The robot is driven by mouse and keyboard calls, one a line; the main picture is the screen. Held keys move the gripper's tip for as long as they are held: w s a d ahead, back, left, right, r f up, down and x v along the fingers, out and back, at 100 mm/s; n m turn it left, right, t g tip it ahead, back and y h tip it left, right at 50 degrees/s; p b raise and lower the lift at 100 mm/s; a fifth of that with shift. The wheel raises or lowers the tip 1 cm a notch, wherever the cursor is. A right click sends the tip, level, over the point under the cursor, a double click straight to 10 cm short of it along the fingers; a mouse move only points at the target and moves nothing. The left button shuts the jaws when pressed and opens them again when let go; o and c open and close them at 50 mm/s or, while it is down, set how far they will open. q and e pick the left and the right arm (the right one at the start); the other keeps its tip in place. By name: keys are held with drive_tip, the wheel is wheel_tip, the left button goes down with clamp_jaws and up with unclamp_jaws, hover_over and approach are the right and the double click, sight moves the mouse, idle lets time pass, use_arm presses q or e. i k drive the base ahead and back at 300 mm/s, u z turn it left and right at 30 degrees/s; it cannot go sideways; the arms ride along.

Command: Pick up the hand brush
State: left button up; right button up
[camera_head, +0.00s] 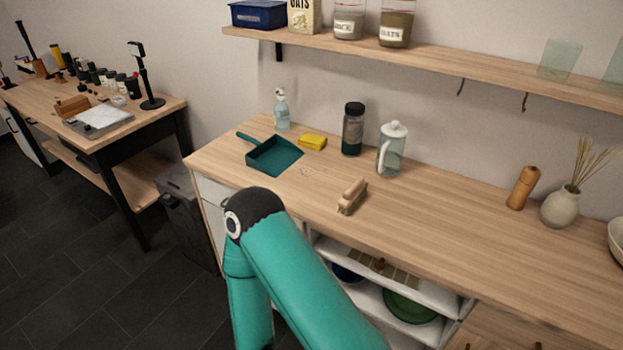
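The hand brush (353,196) is a small wooden brush with pale bristles. It lies on the wooden counter (430,215) near its front edge, with bare counter around it. A teal arm of mine rises from the bottom, in front of the counter, with its dark joint to the left of the brush. Neither of my grippers shows in the view.
A teal dustpan (273,157) and a yellow sponge (312,142) lie to the left, with crumbs (312,171) nearby.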

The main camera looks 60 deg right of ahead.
sight(356, 191)
drive_tip(key=u, duration=0.25)
drive_tip(key=i, duration=0.75)
drive_tip(key=z, duration=1.35)
drive_tip(key=i, duration=0.2)
drive_tip(key=z, duration=2.2)
drive_tip(key=k, duration=0.45)
drive_tip(key=z, duration=0.35)
drive_tip(key=i, duration=0.45)
drive_tip(key=u, duration=0.3)
drive_tip(key=k, duration=0.35)
